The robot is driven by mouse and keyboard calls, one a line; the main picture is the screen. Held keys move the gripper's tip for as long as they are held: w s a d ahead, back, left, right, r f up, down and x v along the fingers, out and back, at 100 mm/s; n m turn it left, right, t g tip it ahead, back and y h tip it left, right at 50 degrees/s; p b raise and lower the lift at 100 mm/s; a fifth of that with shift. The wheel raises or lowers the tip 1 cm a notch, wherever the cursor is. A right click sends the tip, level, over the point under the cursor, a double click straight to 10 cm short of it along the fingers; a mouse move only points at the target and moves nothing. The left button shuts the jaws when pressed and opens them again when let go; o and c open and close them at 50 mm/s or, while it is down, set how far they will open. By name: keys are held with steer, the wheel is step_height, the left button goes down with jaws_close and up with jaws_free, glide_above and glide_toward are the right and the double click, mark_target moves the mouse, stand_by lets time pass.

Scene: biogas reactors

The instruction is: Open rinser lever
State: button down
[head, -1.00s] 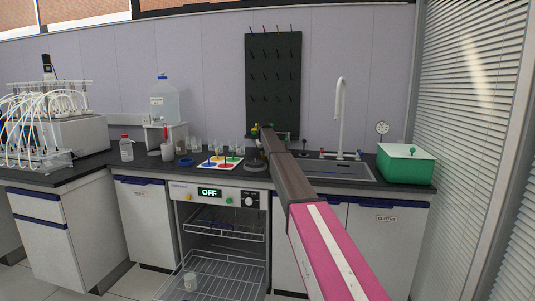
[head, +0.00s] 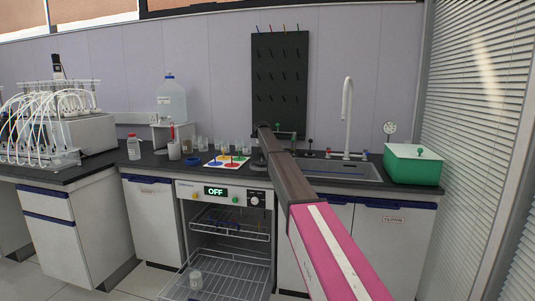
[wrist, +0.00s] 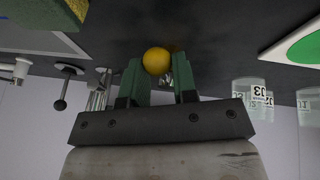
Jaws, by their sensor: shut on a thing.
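In the wrist view, my gripper (wrist: 160,72) has its two green fingers closed on either side of a round yellow ball (wrist: 157,60), which looks like a knob. What the ball is fixed to is mostly hidden. A thin black lever with a ball end (wrist: 60,104) stands beside the sink, apart from the fingers; it also shows in the head view (head: 310,147). I cannot tell for certain which of these is the rinser lever. In the head view, my arm reaches over the counter and hides most of the gripper end.
The sink (head: 340,171) with a tall white tap (head: 347,115) lies right of my arm, and a green box (head: 413,166) beyond it. A coloured card (head: 227,161) and several glass vials stand left. Below, an oven's wire racks (head: 232,270) stick out.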

steer(key=c, duration=0.9)
jaws_free()
steer(key=shift+r, duration=0.15)
steer(key=v, duration=1)
steer(key=shift+s+a+r, duration=0.1)
steer(key=shift+s+r, duration=0.05)
steer(key=shift+r, duration=0.15)
steer(key=shift+s, duration=0.1)
